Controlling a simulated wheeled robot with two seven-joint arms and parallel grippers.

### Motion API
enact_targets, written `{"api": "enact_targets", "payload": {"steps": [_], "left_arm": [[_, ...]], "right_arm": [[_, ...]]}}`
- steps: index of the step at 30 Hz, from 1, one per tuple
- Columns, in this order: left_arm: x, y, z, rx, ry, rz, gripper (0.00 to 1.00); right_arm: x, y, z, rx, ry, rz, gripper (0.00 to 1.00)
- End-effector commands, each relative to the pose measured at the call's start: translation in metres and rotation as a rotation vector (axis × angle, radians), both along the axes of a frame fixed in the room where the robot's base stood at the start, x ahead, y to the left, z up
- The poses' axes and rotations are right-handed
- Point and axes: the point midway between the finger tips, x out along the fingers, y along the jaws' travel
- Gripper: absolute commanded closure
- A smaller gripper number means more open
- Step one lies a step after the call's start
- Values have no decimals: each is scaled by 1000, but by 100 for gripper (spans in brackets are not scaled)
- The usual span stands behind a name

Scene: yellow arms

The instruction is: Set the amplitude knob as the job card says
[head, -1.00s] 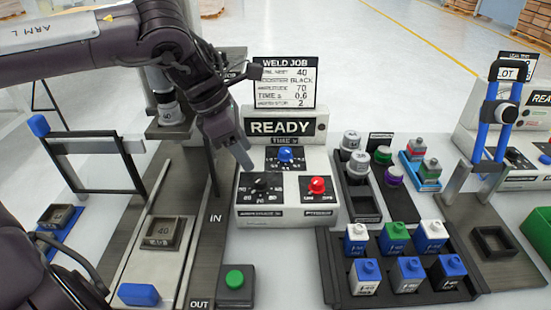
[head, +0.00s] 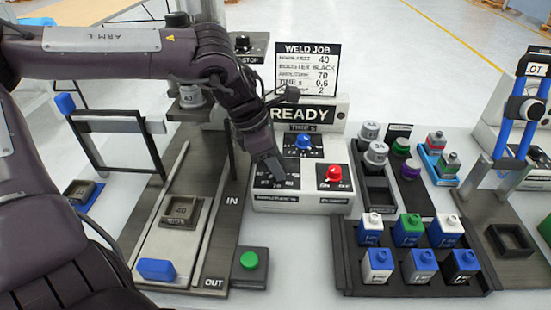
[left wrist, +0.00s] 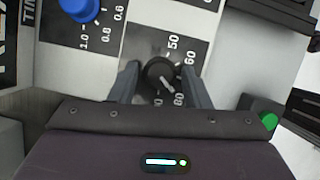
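The job card (head: 307,68), headed WELD JOB, reads amplitude 70. The black amplitude knob (left wrist: 159,74) sits on a dark dial plate with white numbers on the white welder box (head: 300,203). In the left wrist view its white pointer line points to the lower right, toward the 80. The 50, 60 and 80 show; the 70 seems hidden by a finger. My left gripper (left wrist: 161,88) is open, with one finger on each side of the knob and small gaps. In the head view the left gripper (head: 275,172) covers the knob. My right gripper is out of view.
The blue time knob (head: 303,142) and the red knob (head: 333,174) are close by on the same box. A green button (head: 249,260) stands in front to the left. A rack of colored blocks (head: 345,278) stands at the front right.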

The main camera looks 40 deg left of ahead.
Motion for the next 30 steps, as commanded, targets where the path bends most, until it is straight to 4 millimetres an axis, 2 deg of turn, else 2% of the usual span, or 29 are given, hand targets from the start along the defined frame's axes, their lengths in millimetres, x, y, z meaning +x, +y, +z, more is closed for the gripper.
{"api": "enact_targets", "payload": {"steps": [1, 6, 9, 21, 30], "left_arm": [[0, 0, 0, 0, 0, 0, 64], [0, 0, 0, 0, 0, 0, 86], [0, 0, 0, 0, 0, 1, 95], [0, 0, -2, 1, -2, 105, 95], [-1, -1, -2, 2, -4, 333, 95]], "right_arm": [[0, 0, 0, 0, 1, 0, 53], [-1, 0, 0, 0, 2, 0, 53], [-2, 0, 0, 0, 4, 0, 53], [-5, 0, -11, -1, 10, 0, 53], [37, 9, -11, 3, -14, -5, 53]]}}
